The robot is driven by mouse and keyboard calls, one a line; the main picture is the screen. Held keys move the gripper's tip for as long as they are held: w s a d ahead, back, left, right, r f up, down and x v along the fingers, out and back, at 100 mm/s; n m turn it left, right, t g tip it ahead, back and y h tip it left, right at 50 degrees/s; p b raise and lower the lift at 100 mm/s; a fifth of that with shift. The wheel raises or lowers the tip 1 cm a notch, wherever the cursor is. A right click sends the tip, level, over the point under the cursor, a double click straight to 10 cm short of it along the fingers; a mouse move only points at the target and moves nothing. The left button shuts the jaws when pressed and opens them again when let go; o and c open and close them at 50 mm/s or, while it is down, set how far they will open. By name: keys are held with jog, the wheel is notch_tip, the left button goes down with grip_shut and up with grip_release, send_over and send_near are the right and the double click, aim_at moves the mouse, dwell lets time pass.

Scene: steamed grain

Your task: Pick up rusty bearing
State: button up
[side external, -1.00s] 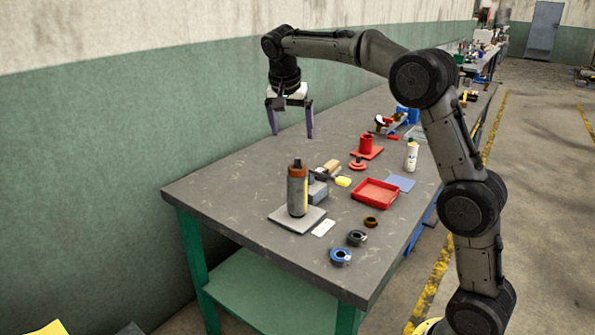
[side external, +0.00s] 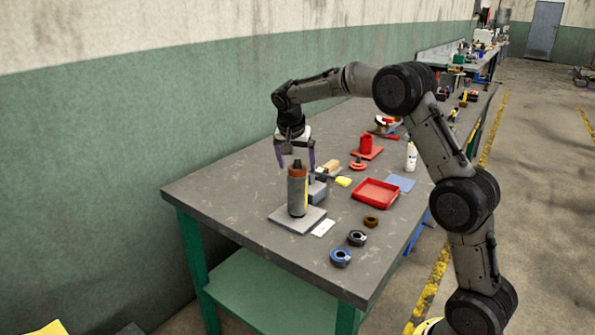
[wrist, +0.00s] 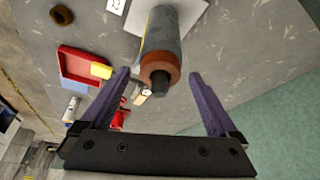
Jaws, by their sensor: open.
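The rusty bearing (side external: 370,221) is a small brown ring lying flat on the workbench near its front right edge. It also shows in the wrist view (wrist: 62,15), at the top left. The bearing is well away from the fingers.
The cylinder stands on a grey plate (side external: 280,215) beside a white label card (side external: 323,228). Near the bearing are a dark ring (side external: 357,238), a blue ring (side external: 341,257) and a red tray (side external: 361,195). The bench's left front area (side external: 215,190) is clear.

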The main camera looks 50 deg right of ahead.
jog(key=shift+d+f, duration=0.1)
jog(key=shift+f, duration=0.15)
grip_shut()
dwell(0.3)
jog(key=shift+r, duration=0.1)
notch_tip(320, 180, up, 10)
jog(key=shift+f, duration=0.1)
dwell(0.5)
